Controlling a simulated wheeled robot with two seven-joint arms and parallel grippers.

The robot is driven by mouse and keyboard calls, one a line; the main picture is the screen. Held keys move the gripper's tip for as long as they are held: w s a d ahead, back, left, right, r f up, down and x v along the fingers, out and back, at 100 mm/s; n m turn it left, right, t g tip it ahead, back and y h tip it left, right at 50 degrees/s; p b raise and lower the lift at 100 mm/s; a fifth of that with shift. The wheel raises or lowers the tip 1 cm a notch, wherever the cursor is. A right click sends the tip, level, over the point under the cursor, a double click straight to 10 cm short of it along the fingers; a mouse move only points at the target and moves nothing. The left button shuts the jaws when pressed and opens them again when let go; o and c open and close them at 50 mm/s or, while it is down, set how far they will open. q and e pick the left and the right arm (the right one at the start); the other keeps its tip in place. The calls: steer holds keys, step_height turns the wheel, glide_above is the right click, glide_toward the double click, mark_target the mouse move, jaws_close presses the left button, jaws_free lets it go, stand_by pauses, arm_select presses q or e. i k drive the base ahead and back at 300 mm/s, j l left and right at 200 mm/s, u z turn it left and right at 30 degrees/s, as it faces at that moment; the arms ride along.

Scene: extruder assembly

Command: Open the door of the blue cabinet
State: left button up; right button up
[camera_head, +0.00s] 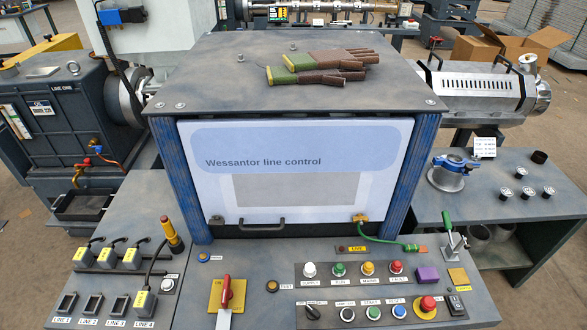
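The cabinet has blue corner posts (182,190) and a dark grey top. It stands in the middle, behind a sloped control panel. Its white door (385,150) carries the words "Wessantor line control" and a grey window, and looks shut. A dark bar handle (262,231) is at the door's lower edge, left of centre. A brass-coloured fitting (361,219) sits at the door's lower right corner, with a green cable (388,245) running right from it. Neither of my grippers shows.
Gloves (320,65) lie on the cabinet top. A side table (510,225) at the right holds a clamp (450,168) and several small cylinders.

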mark_target(282, 171)
steer(key=k+l+z, duration=0.25)
steer(key=k+l, duration=0.15)
steer(key=k+l+z, duration=0.25)
steer(key=l, duration=0.25)
steer(key=k, duration=0.1)
